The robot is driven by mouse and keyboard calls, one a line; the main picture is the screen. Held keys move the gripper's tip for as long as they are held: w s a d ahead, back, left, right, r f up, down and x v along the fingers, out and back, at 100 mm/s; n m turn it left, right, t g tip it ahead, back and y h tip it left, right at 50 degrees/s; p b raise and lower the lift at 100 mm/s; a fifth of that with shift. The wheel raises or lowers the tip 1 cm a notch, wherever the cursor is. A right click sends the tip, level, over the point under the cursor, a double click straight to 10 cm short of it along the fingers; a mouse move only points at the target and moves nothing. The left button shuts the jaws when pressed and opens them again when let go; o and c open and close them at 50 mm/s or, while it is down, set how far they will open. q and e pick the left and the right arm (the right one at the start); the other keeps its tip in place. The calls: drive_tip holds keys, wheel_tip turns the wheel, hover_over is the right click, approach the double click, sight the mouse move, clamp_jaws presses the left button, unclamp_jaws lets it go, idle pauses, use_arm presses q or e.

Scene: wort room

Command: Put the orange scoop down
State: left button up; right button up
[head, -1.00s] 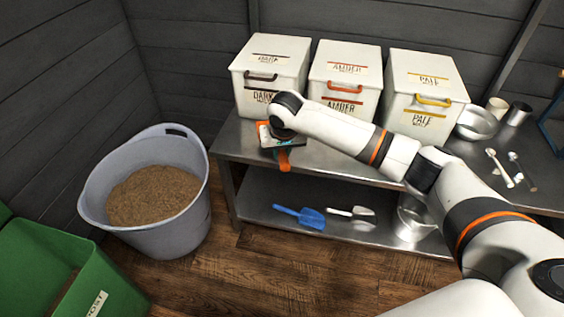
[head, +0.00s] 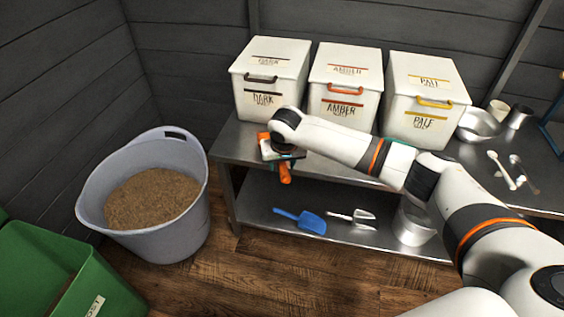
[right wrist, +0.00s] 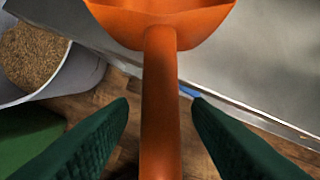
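The orange scoop (head: 285,173) is at the left front edge of the metal shelf's top, its handle out towards me. Its bowl and handle (right wrist: 161,80) fill the middle of the right wrist view. My right gripper (head: 281,160) is over the scoop, hiding part of it. In the right wrist view its dark green fingers (right wrist: 161,104) stand on either side of the handle, with a gap on both sides. Whether the scoop rests fully on the shelf is hard to tell. My left gripper is not in view.
The metal shelf (head: 325,172) carries white bins marked dark (head: 265,100), amber (head: 345,95) and pale (head: 425,100). A blue scoop (head: 303,219) and a metal scoop (head: 352,219) lie on its lower board. A grey tub of grain (head: 95,205) and a green bin (head: 60,270) stand left.

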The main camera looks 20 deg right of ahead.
drive_tip(key=shift+r, duration=0.15)
drive_tip(key=d+p+v, duration=0.1)
drive_tip(key=p+v, duration=0.2)
drive_tip(key=v, duration=0.9)
drive_tip(key=s+a+f+n+t+y, duration=0.1)
drive_tip(key=s+a+f+n+y, duration=0.3)
drive_tip(key=s+a+f, duration=0.85)
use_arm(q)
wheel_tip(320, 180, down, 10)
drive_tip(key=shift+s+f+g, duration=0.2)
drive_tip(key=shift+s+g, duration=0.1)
use_arm(e)
drive_tip(key=s+d+f+g+h, duration=0.1)
drive_tip(key=s+d+f, duration=0.4)
drive_tip(key=s+f, duration=0.4)
drive_tip(key=s+d+f+h, duration=0.2)
drive_tip(key=s+d+f, duration=0.4)
drive_tip(key=s+f, duration=0.3)
wheel_tip(320, 180, down, 2)
drive_tip(key=shift+s+g, duration=0.4)
